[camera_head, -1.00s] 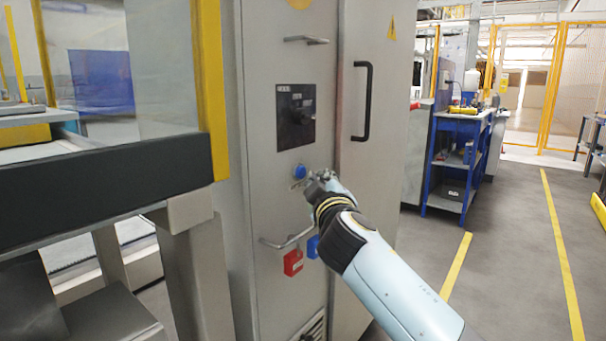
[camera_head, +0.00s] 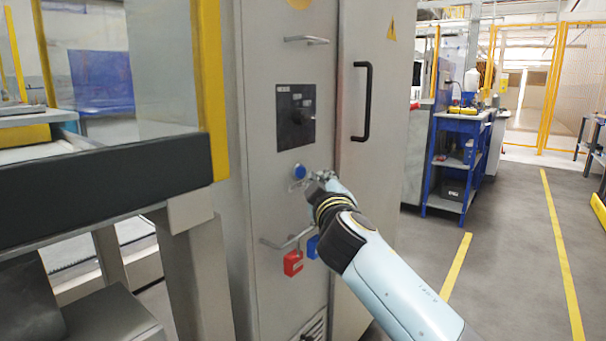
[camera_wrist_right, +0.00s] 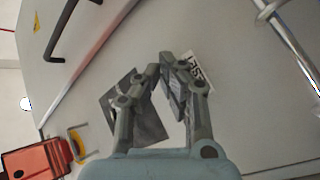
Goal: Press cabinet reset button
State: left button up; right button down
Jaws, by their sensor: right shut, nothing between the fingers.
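The round blue button (camera_head: 299,171) is on the grey cabinet's (camera_head: 262,120) narrow front, below a dark switch panel (camera_head: 296,117). My right gripper (camera_head: 297,185) is shut and empty, with its tips just below and beside the button. I cannot tell whether they touch the cabinet. In the right wrist view the closed fingertips (camera_wrist_right: 163,67) are in front of the cabinet face, beside a white label (camera_wrist_right: 200,68) that seems to read RESET. The button is not distinguishable there and may be hidden by the fingers. My left gripper is not in view.
A red padlock (camera_head: 292,263) and a blue tag (camera_head: 313,247) hang at a lower handle, under my right wrist. A black door handle (camera_head: 362,102) stands out to the right. A yellow-framed guard (camera_head: 212,90) is at the left. The floor at right is open.

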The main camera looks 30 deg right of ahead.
jog(key=shift+w, duration=0.15)
jog(key=shift+w+a, duration=0.15)
jog(key=shift+w, duration=0.1)
jog(key=shift+w+a+b, duration=0.2)
jog(key=shift+w+b, duration=0.2)
dwell(0.6)
dwell(0.4)
jog(key=shift+s+d, duration=0.35)
jog(key=shift+s, duration=0.45)
jog(key=s, duration=0.1)
jog(key=s+d, duration=0.1)
jog(key=s, duration=0.1)
jog(key=s+d, duration=0.1)
jog(key=shift+s+p, duration=0.35)
